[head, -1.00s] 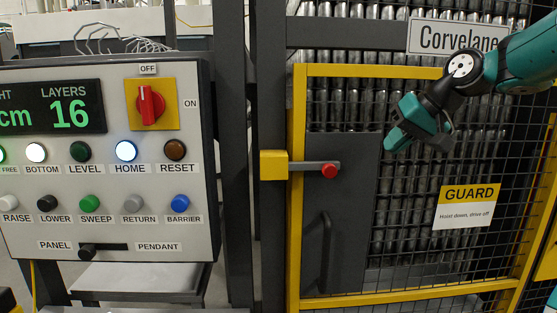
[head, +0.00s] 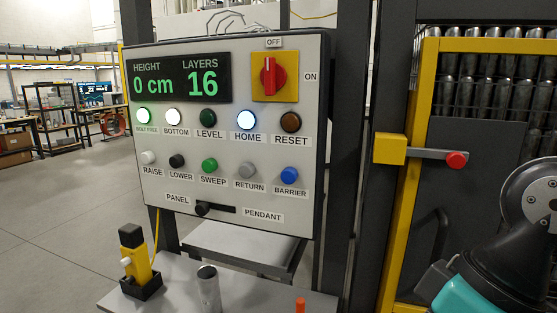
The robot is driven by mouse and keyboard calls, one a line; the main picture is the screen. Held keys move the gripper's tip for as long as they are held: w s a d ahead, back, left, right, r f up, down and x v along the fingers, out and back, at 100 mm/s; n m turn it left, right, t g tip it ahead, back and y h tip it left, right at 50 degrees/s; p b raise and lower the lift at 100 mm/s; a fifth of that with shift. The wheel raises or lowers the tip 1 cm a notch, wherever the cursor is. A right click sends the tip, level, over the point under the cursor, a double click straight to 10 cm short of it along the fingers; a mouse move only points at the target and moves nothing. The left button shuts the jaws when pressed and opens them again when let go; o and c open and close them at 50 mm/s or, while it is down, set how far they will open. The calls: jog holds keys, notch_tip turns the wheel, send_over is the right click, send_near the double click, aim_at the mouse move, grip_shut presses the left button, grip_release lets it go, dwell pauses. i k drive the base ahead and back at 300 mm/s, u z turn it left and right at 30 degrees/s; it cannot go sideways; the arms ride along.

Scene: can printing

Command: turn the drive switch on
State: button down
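The drive switch (head: 269,76) is a red rotary knob on a yellow square plate at the top right of the grey control panel (head: 330,120). OFF is marked above it and ON to its right. The knob stands upright, its white mark towards OFF. My gripper (head: 440,287), teal and black, is at the lower right in front of the guard gate, well apart from the switch. It is partly cut off by the picture's edge, and its finger opening cannot be made out.
The panel display (head: 182,82) reads 0 cm and 16 layers; BOLT FREE, BOTTOM and HOME lamps are lit. A shelf (head: 250,292) below holds a yellow pendant (head: 137,262) and a metal can (head: 208,288).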

aim_at(273, 77)
jog(key=u, duration=0.2)
jog(key=i, duration=0.4)
jog(key=u, duration=0.9)
